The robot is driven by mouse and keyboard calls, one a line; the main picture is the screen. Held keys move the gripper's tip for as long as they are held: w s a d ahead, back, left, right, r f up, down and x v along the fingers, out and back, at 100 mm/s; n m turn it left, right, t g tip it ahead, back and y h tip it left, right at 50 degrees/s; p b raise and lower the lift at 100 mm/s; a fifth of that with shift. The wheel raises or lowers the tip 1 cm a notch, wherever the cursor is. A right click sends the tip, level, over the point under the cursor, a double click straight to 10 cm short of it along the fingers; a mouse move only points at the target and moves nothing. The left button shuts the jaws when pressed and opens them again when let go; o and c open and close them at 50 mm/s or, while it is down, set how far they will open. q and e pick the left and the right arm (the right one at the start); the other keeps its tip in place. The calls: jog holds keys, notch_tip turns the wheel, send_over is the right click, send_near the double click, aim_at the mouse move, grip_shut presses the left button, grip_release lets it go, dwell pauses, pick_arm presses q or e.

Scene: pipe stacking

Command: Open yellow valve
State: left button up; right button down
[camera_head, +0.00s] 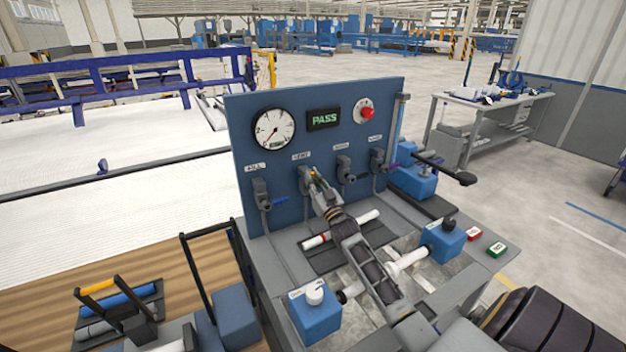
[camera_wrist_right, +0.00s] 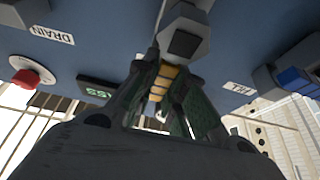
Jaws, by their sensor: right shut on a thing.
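The yellow valve handle (camera_wrist_right: 164,82) sits between the two fingers of my right gripper (camera_wrist_right: 166,92) in the right wrist view. It joins a grey valve body (camera_wrist_right: 187,38) on the blue panel. In the head view my right gripper (camera_head: 318,183) reaches up to the second valve from the left, under the VENT label (camera_head: 301,156). The gripper is shut on the yellow handle and mostly hides it there. The handle's exact angle is hard to tell. My left gripper is not in view.
The blue panel (camera_head: 240,125) carries a gauge (camera_head: 273,129), a PASS display (camera_head: 324,118) and a red button (camera_head: 367,113). A blue-handled valve (camera_head: 273,200) is close on the left; other valves stand right.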

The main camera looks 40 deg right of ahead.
jog(key=shift+f, duration=0.2)
jog(key=c, duration=1.5)
grip_release()
jog(key=shift+r, duration=0.1)
jog(key=shift+o, duration=0.2)
jog(key=v, duration=1.2)
